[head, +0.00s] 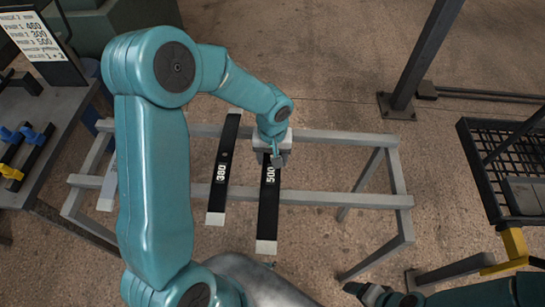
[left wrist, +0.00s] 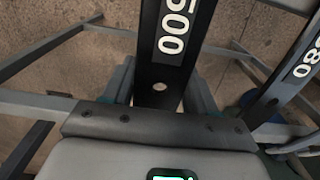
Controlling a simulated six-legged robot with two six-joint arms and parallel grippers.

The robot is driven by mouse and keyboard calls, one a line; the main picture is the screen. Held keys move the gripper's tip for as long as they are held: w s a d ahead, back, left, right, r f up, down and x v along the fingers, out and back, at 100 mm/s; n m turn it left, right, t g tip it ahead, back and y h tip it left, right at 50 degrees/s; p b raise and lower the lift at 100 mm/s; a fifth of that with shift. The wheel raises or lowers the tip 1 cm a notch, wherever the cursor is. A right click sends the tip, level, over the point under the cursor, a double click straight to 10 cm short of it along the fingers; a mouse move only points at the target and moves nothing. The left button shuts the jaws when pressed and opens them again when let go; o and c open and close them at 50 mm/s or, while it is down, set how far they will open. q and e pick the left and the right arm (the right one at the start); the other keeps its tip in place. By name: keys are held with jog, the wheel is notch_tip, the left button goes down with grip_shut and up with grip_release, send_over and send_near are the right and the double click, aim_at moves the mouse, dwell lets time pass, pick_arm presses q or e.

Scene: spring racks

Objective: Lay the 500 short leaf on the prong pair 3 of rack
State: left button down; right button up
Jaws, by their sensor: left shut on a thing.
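The dark leaf marked 500 (head: 267,212), with a pale near end, lies across the grey rail stand in the head view. It fills the top middle of the left wrist view (left wrist: 172,50), where a small hole shows near the jaws. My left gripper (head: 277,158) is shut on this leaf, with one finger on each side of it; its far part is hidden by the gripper. The rack (head: 24,150) with blue and yellow prongs is on the bench at far left, partly cut off. My right gripper (head: 368,293) is at the bottom edge; its jaws are unclear.
A leaf marked 380 (head: 221,174) lies left of the 500 leaf. Another leaf (head: 108,187) lies farther left, partly hidden by my arm. A sign (head: 38,38) stands on the bench. A post (head: 420,60) and a black mesh shelf (head: 490,150) are at right.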

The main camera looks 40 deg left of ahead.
pick_arm(q)
notch_tip(320, 180, up, 20)
jog(key=p, duration=0.1)
jog(key=shift+f, duration=0.15)
jog(key=c, duration=1)
grip_release()
jog(key=c, duration=0.5)
